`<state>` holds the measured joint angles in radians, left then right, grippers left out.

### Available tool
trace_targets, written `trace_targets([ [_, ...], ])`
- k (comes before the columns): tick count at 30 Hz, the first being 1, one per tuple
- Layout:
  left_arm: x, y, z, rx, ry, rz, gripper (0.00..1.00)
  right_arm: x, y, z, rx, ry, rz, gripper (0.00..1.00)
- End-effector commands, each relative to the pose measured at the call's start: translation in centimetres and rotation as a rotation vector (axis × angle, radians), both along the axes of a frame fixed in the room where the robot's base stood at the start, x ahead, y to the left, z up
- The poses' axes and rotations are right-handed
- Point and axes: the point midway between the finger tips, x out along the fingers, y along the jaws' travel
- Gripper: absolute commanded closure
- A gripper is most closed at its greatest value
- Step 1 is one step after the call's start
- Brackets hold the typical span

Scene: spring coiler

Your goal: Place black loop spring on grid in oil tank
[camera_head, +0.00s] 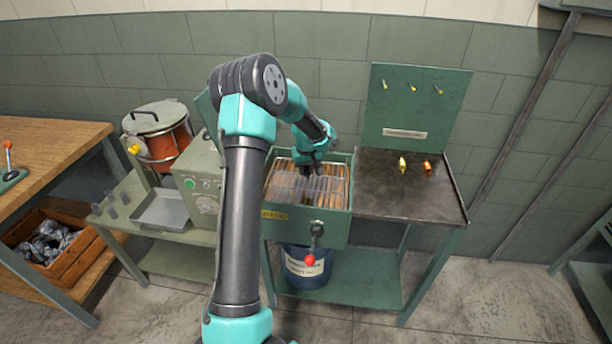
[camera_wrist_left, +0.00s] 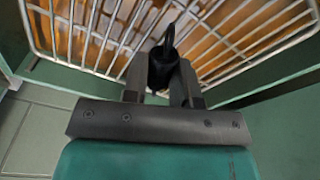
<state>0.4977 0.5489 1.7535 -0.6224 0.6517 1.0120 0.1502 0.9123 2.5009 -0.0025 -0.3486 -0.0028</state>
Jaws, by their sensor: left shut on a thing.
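My left gripper (camera_head: 307,170) is over the green oil tank (camera_head: 335,228), pointing down at its wire grid (camera_head: 336,184). In the left wrist view my left gripper (camera_wrist_left: 165,85) is shut on the black loop spring (camera_wrist_left: 167,48). The spring's dark loop stands out beyond the fingertips, in front of the grid wires (camera_wrist_left: 235,48). I cannot tell whether the spring touches the wires. Amber oil shows beneath the grid. In the head view the spring is too small and dark to make out. My right gripper is in neither view.
A red-knobbed lever (camera_head: 310,260) sticks out of the tank's front. To the right is a dark tabletop (camera_head: 405,190) with a yellow piece (camera_head: 402,165) and an orange piece (camera_head: 428,167). A control box (camera_head: 200,195) and metal tray (camera_head: 163,210) stand left of the tank.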

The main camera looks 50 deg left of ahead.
Motion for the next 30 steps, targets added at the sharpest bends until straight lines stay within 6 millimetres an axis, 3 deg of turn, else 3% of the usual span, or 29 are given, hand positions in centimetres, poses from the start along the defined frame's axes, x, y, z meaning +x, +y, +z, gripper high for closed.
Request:
trace_targets([
  [4, 0.5, 0.5, -0.1, 0.000, -0.001, 0.001, 0.98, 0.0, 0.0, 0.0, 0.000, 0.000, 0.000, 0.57],
  [12, 0.4, 0.5, -3.4, -0.001, 0.002, -0.001, 0.98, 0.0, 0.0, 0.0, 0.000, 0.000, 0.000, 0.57],
  [25, 0.4, 0.5, -3.9, 0.000, 0.000, 0.000, 0.98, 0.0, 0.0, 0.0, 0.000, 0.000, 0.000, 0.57],
  [26, 0.4, 0.5, -3.9, 0.000, -0.001, 0.000, 0.72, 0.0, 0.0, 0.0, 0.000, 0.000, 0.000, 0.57],
  [30, 0.4, 0.5, -3.9, 0.000, 0.000, 0.000, 0.59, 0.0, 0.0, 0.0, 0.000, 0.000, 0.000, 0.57],
])
